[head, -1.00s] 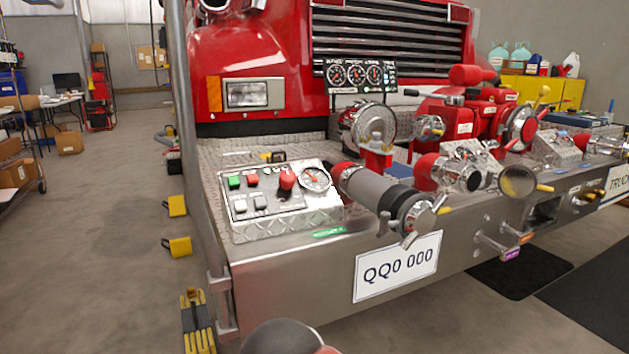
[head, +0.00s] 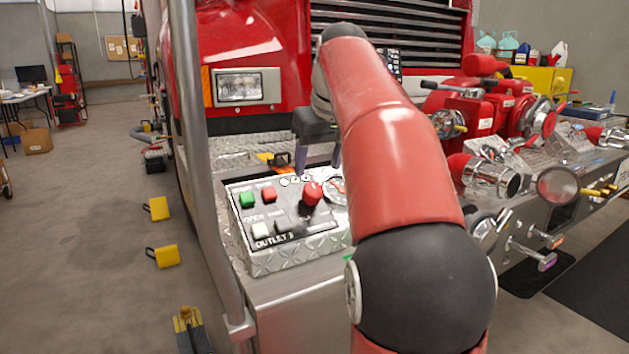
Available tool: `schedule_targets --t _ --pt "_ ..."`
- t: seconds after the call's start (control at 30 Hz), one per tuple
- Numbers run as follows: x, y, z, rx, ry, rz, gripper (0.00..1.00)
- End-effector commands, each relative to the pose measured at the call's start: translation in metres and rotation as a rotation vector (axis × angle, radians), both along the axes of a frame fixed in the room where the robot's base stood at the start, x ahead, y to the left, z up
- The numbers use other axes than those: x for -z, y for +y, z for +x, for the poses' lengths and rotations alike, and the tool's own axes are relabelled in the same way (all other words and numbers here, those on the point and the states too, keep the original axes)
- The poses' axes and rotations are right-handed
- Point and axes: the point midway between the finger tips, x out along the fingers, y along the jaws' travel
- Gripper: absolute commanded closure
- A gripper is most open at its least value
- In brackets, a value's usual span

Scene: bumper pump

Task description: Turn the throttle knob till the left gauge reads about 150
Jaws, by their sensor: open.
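The red throttle knob (head: 312,193) stands up from the top of the control box (head: 290,258), at the right of its buttons. My gripper (head: 319,168) points down above and just behind the knob in the picture, with its two fingers spread and nothing between them. I cannot tell how far above the knob the fingertips are. The gauge panel (head: 393,62) is almost wholly behind my arm. The left gauge is hidden, so its reading cannot be seen.
A green button (head: 247,200), a red button (head: 269,194) and pale buttons are left of the knob. A round gauge (head: 338,187) beside it is partly covered by my arm. A grey vertical post (head: 190,150) stands left of the box. Valves and hoses crowd the right.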

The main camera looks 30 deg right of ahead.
Motion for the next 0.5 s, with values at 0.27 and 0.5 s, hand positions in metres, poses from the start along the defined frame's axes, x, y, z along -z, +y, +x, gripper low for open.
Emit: schedule_targets --t 0.27,0.5 --pt "0.021 -0.004 0.012 -0.001 0.004 0.001 0.40" --pt "0.055 -0.005 0.026 -0.001 0.001 0.001 0.40"
